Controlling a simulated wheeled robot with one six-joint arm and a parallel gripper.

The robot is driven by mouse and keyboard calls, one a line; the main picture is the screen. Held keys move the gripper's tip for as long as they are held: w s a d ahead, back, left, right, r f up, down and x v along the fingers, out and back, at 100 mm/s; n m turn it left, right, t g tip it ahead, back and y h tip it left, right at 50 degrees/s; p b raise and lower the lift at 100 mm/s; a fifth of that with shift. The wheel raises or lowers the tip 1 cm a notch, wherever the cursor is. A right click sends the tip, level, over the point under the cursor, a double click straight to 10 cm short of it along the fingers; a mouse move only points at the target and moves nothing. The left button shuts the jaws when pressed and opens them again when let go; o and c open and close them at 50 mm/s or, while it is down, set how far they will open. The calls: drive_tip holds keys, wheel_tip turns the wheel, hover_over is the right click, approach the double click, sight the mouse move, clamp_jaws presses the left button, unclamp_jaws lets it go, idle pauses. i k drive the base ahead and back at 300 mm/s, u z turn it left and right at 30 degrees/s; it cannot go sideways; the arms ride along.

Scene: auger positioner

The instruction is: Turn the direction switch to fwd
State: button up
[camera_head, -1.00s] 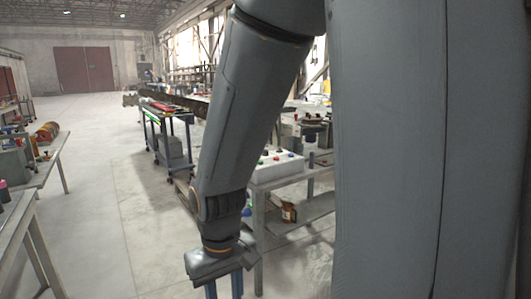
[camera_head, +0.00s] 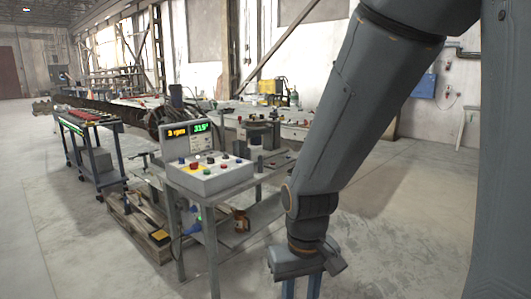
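A control box (camera_head: 208,180) with a sloped light-grey top stands on a metal table.
The table (camera_head: 203,226) has a lower shelf with a brown container (camera_head: 241,221). A pallet (camera_head: 140,232) lies left of it. A long dark auger (camera_head: 100,108) runs behind. A blue-legged cart (camera_head: 93,150) stands at the left. Floor is open at the front left and the right.

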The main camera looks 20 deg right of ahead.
sight(211, 160)
drive_tip(key=z, duration=0.2)
drive_tip(key=i, duration=2.25)
drive_tip(key=u, duration=1.45)
